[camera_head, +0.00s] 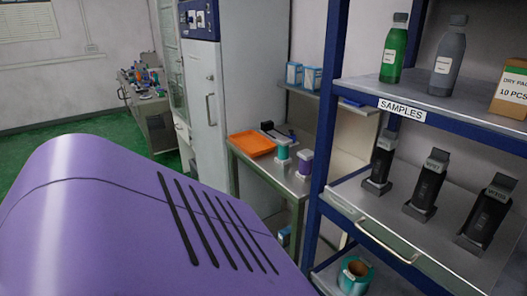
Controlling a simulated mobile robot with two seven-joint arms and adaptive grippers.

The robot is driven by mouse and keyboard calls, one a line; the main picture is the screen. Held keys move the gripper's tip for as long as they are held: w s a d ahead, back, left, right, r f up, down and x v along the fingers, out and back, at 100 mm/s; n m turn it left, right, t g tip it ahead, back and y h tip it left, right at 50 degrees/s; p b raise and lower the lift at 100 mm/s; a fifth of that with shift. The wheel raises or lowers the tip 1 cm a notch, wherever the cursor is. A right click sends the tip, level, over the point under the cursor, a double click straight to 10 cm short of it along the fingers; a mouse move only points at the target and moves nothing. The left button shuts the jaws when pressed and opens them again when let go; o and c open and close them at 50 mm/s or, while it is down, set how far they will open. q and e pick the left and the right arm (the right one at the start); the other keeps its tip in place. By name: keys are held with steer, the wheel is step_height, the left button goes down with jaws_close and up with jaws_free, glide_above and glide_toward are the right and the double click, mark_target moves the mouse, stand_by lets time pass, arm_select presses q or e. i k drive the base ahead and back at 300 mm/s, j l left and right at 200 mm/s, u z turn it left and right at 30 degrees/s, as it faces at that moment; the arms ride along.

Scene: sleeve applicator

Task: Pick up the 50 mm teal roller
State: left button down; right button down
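A small teal-banded cylinder (283,152) stands upright on the metal side table, with a white label on its side. A similar purple-banded cylinder (304,162) stands just to its right. A larger teal ring-shaped roll (355,274) with a brown inside sits on the lowest shelf at the bottom, partly cut off by the shelf above. No size marking is readable, so I cannot tell which teal item is the 50 mm roller. Neither of my grippers is in view.
The metal table (291,186) also holds an orange tray (251,144). A blue-framed shelf (335,105) on the right carries bottles, a carton and several black devices. A grey cabinet (228,88) stands behind. A close purple surface hides the lower left.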

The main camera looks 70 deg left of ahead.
mark_target(282, 158)
steer(key=u, duration=2.05)
steer(key=i+z, duration=0.3)
steer(key=k+j, duration=0.05)
